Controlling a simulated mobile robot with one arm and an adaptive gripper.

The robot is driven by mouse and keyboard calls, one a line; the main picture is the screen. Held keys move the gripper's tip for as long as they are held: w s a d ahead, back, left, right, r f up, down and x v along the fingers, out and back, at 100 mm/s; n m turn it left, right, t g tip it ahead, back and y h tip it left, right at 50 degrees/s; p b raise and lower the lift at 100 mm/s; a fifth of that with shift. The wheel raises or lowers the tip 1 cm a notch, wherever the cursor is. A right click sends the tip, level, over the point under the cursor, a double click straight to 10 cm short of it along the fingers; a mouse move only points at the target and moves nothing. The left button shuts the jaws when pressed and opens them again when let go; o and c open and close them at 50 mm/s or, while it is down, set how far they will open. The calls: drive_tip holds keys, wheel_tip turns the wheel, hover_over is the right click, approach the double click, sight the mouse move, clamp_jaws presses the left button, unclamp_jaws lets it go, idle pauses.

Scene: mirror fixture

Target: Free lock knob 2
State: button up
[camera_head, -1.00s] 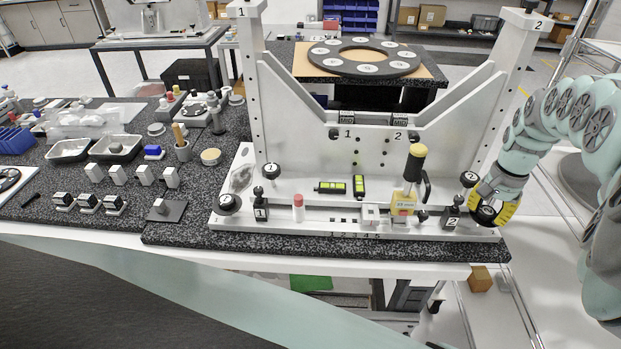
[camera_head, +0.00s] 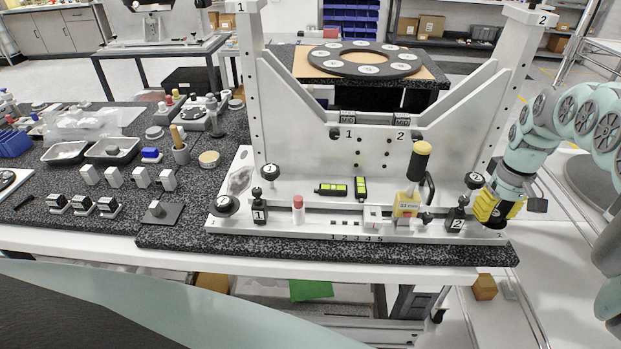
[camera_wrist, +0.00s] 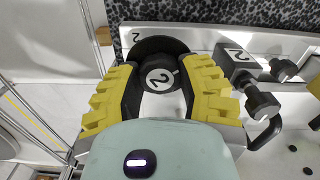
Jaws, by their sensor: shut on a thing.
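Lock knob 2 (camera_wrist: 158,77) is a black knob with a white "2" label, in front of a wider black disc, in the wrist view. My gripper (camera_wrist: 157,88) has its yellow-padded fingers on both sides of this knob and is shut on it. In the camera_head view my gripper (camera_head: 492,209) is at the right end of the fixture base and hides most of the knob. How far the knob is turned cannot be told.
The fixture's right upright (camera_head: 512,85) rises behind. Free space lies right of the bench edge.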

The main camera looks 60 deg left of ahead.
sight(493, 212)
drive_tip(key=n+b, duration=0.1)
drive_tip(key=n, duration=0.3)
drive_tip(key=shift+w, duration=0.1)
drive_tip(key=shift+n+b, duration=0.6)
drive_tip(key=shift+n, duration=0.7)
drive_tip(key=o, duration=1.2)
drive_tip(key=shift+r, duration=0.15)
wheel_tip(493, 212, up, 12)
drive_tip(key=shift+s+a, duration=0.1)
drive_tip(key=shift+s, duration=0.1)
